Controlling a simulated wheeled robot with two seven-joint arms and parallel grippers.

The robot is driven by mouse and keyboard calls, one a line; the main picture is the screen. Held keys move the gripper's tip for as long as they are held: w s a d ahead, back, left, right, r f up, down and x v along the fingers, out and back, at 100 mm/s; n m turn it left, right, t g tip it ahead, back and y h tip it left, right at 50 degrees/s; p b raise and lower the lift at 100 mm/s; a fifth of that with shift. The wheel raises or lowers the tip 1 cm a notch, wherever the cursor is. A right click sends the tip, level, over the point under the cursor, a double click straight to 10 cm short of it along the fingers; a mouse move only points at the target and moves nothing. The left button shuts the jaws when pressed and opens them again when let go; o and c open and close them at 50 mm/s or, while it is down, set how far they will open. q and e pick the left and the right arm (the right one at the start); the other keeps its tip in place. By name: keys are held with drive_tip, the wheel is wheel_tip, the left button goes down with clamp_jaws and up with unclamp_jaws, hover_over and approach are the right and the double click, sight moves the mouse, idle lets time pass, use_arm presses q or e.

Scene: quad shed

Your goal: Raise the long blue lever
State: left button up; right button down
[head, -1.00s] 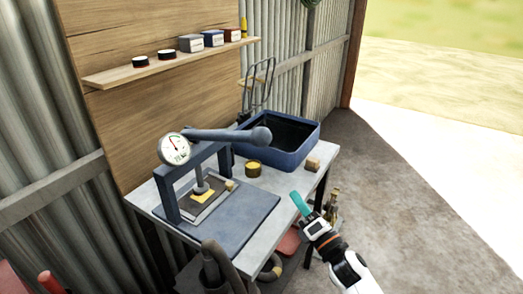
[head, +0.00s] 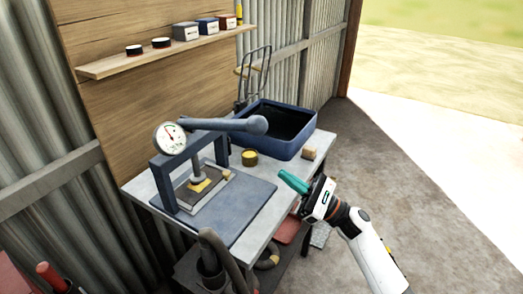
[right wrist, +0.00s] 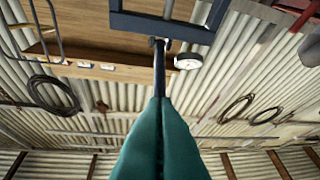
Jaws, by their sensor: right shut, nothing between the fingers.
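The long blue lever (head: 222,125) runs roughly level from the blue press frame (head: 163,185) to a round knob at its right end. A round white gauge (head: 170,138) sits at the lever's left end. My right gripper (head: 293,181) has its teal fingers closed and empty, below and to the right of the knob, apart from it. In the right wrist view the shut fingers (right wrist: 160,140) point at the dark lever (right wrist: 159,75) and hide its near end. The gauge (right wrist: 188,61) shows there too. My left gripper is not in view.
The press stands on a grey table (head: 145,190). A blue bin (head: 290,150), a yellow tin (head: 250,157) and a wooden block (head: 309,153) are behind the gripper. A shelf (head: 150,58) with tins and boxes is on the wall. Open floor lies to the right.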

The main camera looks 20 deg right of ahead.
use_arm(q)
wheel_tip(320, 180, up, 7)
drive_tip(key=p, duration=0.6)
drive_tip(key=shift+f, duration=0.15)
use_arm(e)
drive_tip(key=s+r+x, duration=0.1)
drive_tip(key=r+x, duration=0.1)
drive_tip(key=x, duration=1)
drive_tip(key=shift+r, duration=0.4)
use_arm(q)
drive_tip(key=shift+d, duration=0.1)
use_arm(e)
drive_tip(key=shift+d, duration=0.1)
use_arm(q)
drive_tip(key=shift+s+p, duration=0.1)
drive_tip(key=shift+p, duration=0.2)
use_arm(e)
drive_tip(key=shift+r, duration=0.1)
